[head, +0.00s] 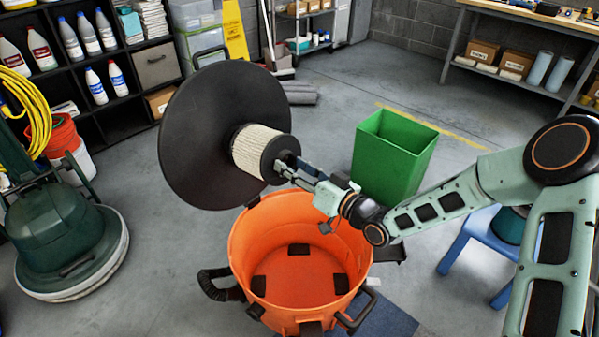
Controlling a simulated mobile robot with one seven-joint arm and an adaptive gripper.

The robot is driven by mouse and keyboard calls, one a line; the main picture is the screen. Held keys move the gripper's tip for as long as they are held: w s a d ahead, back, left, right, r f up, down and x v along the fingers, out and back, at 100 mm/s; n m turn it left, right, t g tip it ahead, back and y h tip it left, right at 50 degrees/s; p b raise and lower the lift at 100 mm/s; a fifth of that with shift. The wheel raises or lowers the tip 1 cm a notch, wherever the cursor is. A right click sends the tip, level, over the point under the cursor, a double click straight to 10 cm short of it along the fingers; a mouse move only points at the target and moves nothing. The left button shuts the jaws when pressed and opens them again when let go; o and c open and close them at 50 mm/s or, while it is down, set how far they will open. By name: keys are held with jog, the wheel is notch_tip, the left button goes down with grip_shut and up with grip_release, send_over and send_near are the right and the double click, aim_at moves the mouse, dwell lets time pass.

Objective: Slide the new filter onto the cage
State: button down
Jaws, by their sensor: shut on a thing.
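The filter (258,150) is a cream pleated cylinder with black end rings, held sideways above the far side of the orange drum. My gripper (287,167) is shut on its near black end ring. A large black disc (200,130) stands on edge directly behind the filter's far end. The filter's far end overlaps the disc in the picture; I cannot tell whether they touch. The cage is not visible; the filter hides the middle of the disc. The orange drum (240,240) is open and looks empty apart from dark patches inside.
A green bin (395,155) stands behind my arm, and a blue stool (485,245) at right. A green floor machine (65,240) stands at left, before the shelves (115,60). Grey rolls (298,92) lie behind the disc. Open floor lies at the back.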

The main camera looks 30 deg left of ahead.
jog(key=shift+f+b+x, duration=0.15)
jog(key=shift+b+x, duration=0.5)
jog(key=shift+x, duration=0.75)
jog(key=shift+f+b+x, duration=0.2)
jog(key=shift+b+x, duration=0.4)
jog(key=shift+x, duration=0.8)
jog(key=shift+s+a, duration=0.1)
jog(key=shift+s, duration=0.05)
jog(key=c, duration=1)
grip_release()
jog(key=shift+o, duration=0.2)
jog(key=shift+f, duration=0.1)
jog(key=shift+s+d, duration=0.1)
jog(key=shift+d, duration=0.4)
jog(key=r+p+v, duration=0.1)
jog(key=v, duration=1.5)
